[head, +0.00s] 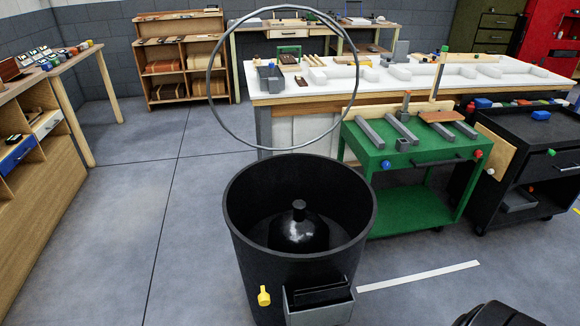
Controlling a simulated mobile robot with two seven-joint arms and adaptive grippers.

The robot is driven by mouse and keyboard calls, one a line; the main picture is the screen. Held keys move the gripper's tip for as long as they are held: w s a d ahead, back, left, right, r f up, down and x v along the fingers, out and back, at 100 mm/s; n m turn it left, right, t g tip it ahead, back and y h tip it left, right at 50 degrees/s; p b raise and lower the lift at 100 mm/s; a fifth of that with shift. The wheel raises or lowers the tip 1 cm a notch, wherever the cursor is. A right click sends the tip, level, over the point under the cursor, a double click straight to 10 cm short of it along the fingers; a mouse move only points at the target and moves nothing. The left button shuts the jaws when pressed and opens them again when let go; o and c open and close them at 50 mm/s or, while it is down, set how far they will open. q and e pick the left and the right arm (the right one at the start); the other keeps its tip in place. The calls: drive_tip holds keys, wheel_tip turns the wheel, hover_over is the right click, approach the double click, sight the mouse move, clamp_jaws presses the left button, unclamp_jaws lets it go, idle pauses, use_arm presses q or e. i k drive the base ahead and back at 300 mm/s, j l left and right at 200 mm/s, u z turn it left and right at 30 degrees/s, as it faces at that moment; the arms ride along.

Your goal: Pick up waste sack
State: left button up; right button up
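A glossy black waste sack (299,234) with a knotted neck sits upright inside a large black round bin (257,248). The bin is open at the top and stands on the floor in front of me. The sack's neck is below the bin's rim, and its lower part is hidden by the bin's front wall. Neither of my grippers shows in the head view. A dark rounded part at the bottom right edge is cut off, and I cannot tell what it is.
A thin grey ring (213,72) stands upright over the bin's back rim. A yellow tag (264,296) and a grey box (318,312) are on the bin's front. A green cart (415,208) and black cart (530,130) stand behind right. Floor left of the bin is clear.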

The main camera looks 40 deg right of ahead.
sight(298, 230)
drive_tip(key=z, duration=1.2)
